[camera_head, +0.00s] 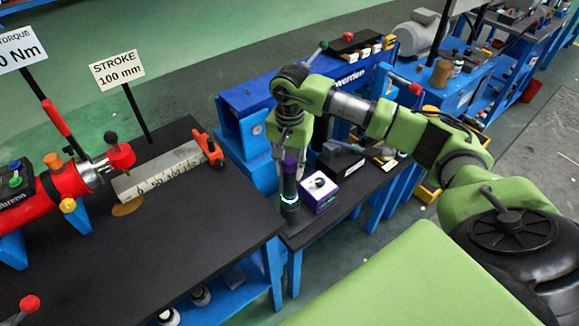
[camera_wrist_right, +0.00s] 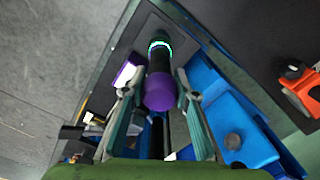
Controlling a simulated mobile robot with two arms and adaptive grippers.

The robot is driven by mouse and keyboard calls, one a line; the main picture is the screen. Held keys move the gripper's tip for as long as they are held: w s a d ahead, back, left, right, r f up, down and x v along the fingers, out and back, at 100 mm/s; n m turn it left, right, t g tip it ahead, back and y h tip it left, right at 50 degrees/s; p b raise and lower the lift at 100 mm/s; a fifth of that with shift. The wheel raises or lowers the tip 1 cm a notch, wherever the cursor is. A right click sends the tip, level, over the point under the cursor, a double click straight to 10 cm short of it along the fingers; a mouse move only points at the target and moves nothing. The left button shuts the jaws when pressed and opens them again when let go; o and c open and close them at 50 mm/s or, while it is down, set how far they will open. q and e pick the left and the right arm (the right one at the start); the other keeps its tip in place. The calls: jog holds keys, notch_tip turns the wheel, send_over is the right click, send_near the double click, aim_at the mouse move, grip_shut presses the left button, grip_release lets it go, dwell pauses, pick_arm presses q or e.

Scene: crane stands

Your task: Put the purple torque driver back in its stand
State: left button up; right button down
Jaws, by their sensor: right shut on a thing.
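The torque driver (camera_head: 289,186) has a purple top, a dark body and a glowing pale ring low down. It looks upright in the head view, near the front left of the small black table (camera_head: 310,233). My right gripper (camera_head: 288,155) is above it and shut on its upper part. In the right wrist view the purple end of the driver (camera_wrist_right: 160,93) lies between the two fingers of my right gripper (camera_wrist_right: 160,100). I cannot tell whether its lower end touches anything. A purple block with a pale top (camera_head: 320,194) stands just right of it, perhaps its stand. My left gripper is not in view.
A larger black bench (camera_head: 190,235) at left carries a ruler block (camera_head: 160,172), a red tool (camera_head: 60,190) and signs on posts. A blue machine (camera_head: 250,110) stands behind the small table. A dark tool (camera_head: 340,160) lies behind the purple block.

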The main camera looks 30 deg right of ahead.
aim_at(290, 161)
jog(key=shift+f+b, duration=0.4)
jog(key=shift+f, duration=0.05)
jog(key=c, duration=1.5)
grip_release()
jog(key=shift+f, duration=0.1)
jog(key=shift+r+p, duration=1.45)
jog(key=shift+r, duration=1.15)
